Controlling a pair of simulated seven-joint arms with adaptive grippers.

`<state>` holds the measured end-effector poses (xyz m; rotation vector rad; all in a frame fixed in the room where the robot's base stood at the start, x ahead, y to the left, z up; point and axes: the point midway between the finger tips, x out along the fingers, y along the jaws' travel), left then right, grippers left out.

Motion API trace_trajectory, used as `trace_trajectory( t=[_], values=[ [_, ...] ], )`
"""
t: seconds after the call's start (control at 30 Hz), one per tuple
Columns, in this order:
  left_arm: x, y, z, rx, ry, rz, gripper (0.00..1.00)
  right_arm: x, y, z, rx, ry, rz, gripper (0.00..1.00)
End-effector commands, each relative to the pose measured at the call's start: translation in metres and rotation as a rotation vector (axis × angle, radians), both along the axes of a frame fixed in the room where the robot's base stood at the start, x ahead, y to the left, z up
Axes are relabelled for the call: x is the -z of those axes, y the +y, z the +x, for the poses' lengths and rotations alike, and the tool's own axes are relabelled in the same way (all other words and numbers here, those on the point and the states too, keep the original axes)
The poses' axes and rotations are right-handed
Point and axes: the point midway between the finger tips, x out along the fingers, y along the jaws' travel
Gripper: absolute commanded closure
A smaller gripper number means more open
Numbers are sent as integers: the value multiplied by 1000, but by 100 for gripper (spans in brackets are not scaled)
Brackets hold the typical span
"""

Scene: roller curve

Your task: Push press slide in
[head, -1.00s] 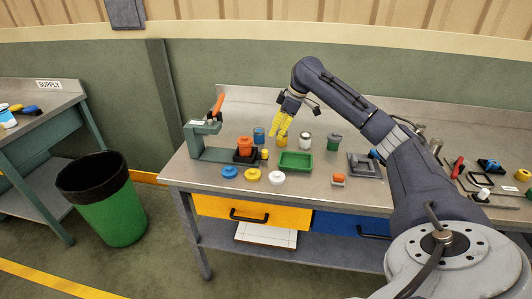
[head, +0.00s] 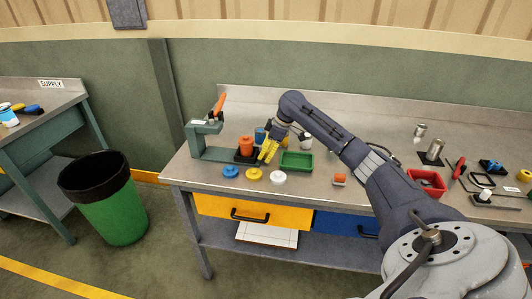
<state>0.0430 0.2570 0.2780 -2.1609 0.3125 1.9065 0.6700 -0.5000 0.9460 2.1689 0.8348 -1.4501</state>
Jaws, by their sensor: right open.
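The green press (head: 196,142) stands at the left end of the workbench, with its orange lever (head: 218,104) tilted up. The black slide (head: 243,159) sits at the right end of the press base, out from under the press head. An orange part (head: 246,145) stands on the slide. My right gripper (head: 265,157) has yellow fingers, open and pointing down, just right of the slide. The fingers cover the slide's right end, and I cannot tell whether they touch it. My left gripper is not in view.
A green tray (head: 297,168) lies just right of the gripper. Blue (head: 231,171), yellow (head: 253,174) and white (head: 278,178) discs lie along the front. A blue can (head: 260,135) stands behind the gripper. A red bin (head: 436,178) is on the right, beyond my arm.

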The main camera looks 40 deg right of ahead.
Motion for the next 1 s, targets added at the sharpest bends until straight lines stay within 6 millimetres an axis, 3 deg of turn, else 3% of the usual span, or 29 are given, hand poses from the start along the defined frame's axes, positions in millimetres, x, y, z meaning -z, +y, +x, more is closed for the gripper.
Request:
trace_trajectory(
  t=[0.27, 0.67, 1.0],
  values=[
    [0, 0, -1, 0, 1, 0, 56, 0, 0, 0, 0, 0, 0, 54],
    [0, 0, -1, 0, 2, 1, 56, 0, 0, 0, 0, -1, 1, 100],
    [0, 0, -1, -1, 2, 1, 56, 0, 0, 0, 0, -1, 1, 100]
  ],
)
